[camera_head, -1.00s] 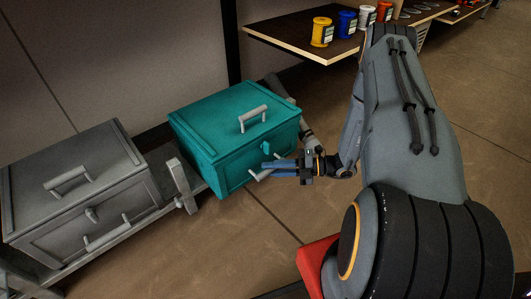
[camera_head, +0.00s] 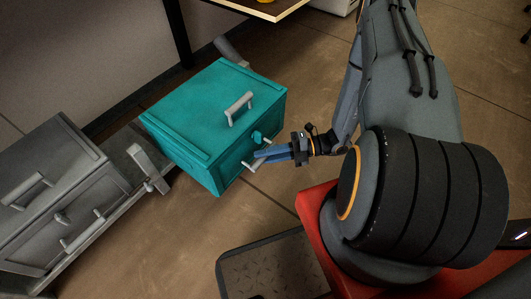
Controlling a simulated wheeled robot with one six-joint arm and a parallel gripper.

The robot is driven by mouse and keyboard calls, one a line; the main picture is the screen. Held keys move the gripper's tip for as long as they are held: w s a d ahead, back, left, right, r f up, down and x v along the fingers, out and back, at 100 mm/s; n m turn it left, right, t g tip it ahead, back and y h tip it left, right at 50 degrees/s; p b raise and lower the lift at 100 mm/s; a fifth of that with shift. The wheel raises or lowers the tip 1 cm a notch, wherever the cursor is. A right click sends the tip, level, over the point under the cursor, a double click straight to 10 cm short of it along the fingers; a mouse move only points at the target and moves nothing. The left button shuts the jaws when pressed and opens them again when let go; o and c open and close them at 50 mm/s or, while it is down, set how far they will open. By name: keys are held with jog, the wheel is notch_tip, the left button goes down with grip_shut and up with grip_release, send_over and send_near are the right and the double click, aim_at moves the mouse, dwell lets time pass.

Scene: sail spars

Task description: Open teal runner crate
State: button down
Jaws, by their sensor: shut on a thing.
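The teal runner crate (camera_head: 190,118) stands left of centre, with a pale bar handle (camera_head: 238,108) on its lid. Its front carries a teal knob (camera_head: 257,137) and, below it, a pale front handle (camera_head: 251,166). My gripper (camera_head: 262,155) reaches in from the right, its blue fingers shut on the front handle and hiding part of it. The lid looks closed. I cannot see a clear gap at the front face.
A grey crate (camera_head: 50,190) with similar handles stands at the left, on a grey rail with an upright bracket (camera_head: 148,168) between the two crates. A wooden table (camera_head: 245,12) is at the top. Brown floor (camera_head: 160,240) is clear in front of the crates.

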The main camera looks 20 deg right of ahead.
jog(key=c, duration=1.6)
grip_release()
jog(key=shift+d, duration=0.1)
jog(key=shift+p+v, duration=0.85)
jog(key=shift+v, duration=3)
